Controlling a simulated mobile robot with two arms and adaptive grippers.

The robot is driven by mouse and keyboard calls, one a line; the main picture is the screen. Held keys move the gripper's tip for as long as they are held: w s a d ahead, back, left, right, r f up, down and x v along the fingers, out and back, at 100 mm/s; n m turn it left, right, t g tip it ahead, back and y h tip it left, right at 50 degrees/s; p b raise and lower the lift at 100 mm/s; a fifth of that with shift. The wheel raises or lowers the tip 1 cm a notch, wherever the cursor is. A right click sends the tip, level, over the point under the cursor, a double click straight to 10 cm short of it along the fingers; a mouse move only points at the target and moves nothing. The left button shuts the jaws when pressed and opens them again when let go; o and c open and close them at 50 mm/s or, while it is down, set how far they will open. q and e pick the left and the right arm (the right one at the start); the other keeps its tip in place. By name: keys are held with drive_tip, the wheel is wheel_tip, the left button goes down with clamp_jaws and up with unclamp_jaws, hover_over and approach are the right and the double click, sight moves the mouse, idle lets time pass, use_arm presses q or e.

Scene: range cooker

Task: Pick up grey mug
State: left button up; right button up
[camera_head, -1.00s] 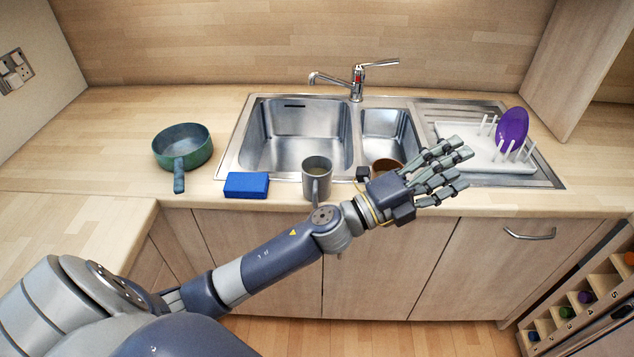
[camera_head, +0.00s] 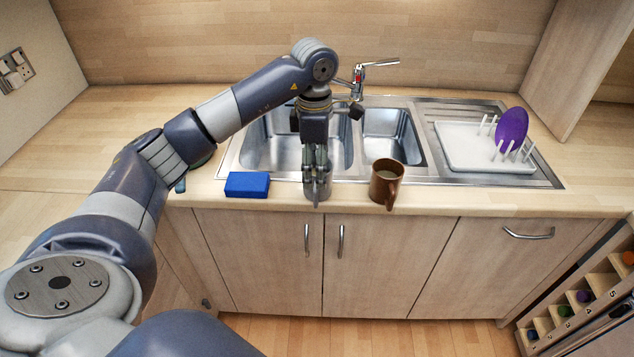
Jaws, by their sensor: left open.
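The grey mug (camera_head: 325,190) stands on the counter's front edge, before the sink, mostly hidden behind the fingers. My left gripper (camera_head: 316,172) points straight down over the mug, its fingers at the mug's rim and body. It is open. Whether the fingers touch the mug, or lie in front of it or around it, I cannot tell. My right gripper is not in view.
A brown mug (camera_head: 385,186) stands close on the right, and a blue sponge (camera_head: 247,185) lies on the left. The steel sink (camera_head: 267,150) and tap (camera_head: 358,82) are behind. A purple plate (camera_head: 511,130) sits in the white rack (camera_head: 463,150). My arm hides most of the green pan.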

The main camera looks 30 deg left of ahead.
sight(315, 185)
use_arm(q)
wheel_tip(315, 185, down, 5)
drive_tip(key=shift+a+f+p, duration=0.15)
drive_tip(key=shift+p, duration=0.55)
drive_tip(key=shift+f+p, duration=0.3)
drive_tip(key=f, duration=0.1)
drive_tip(key=f+p, duration=0.2)
drive_tip(key=shift+w+f, duration=0.25)
drive_tip(key=shift+f, duration=0.55)
clamp_jaws()
